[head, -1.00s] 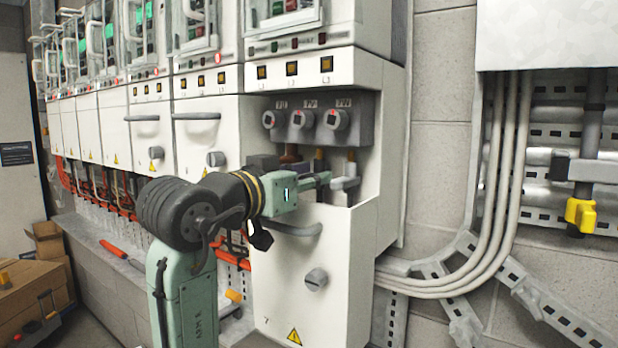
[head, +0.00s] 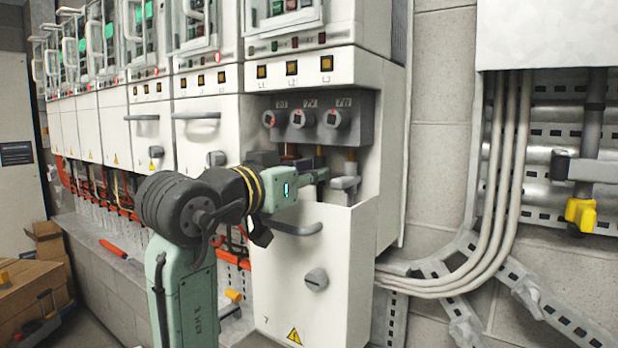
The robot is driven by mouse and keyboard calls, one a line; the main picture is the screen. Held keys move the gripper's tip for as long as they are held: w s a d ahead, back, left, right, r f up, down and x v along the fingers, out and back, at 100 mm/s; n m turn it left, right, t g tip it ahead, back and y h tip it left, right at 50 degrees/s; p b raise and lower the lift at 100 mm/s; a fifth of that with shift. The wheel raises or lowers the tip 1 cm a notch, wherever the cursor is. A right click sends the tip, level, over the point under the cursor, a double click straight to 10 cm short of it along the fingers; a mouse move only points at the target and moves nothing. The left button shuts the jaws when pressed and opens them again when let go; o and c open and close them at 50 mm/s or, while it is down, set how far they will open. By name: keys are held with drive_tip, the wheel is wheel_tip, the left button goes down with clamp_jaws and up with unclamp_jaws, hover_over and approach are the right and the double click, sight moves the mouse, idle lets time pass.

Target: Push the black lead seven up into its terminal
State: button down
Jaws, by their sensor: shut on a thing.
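The open compartment of the cabinet marked 7 shows in the head view, with a grey terminal block (head: 362,118) bearing three round terminals. My gripper (head: 321,174) reaches into the compartment from the left, below the middle terminal (head: 303,118). It is shut on the black lead, which is mostly hidden by the fingers and arm. The lead's upper end (head: 319,152) shows just under the block; I cannot tell whether it is seated. A grey lead (head: 345,184) stands right of the fingers, under the right terminal (head: 337,118). A brown lead under the left terminal is mostly hidden.
The white lower front panel (head: 340,250) with its handle (head: 295,230) lies below my wrist. The compartment's right wall (head: 367,190) is close beside the grey lead. Grey cables (head: 505,180) run along the wall at right. Cardboard boxes (head: 30,290) stand lower left.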

wheel_tip(320, 180, up, 2)
drive_tip(key=c, duration=1.5)
unclamp_jaws()
drive_tip(key=v, duration=1.2)
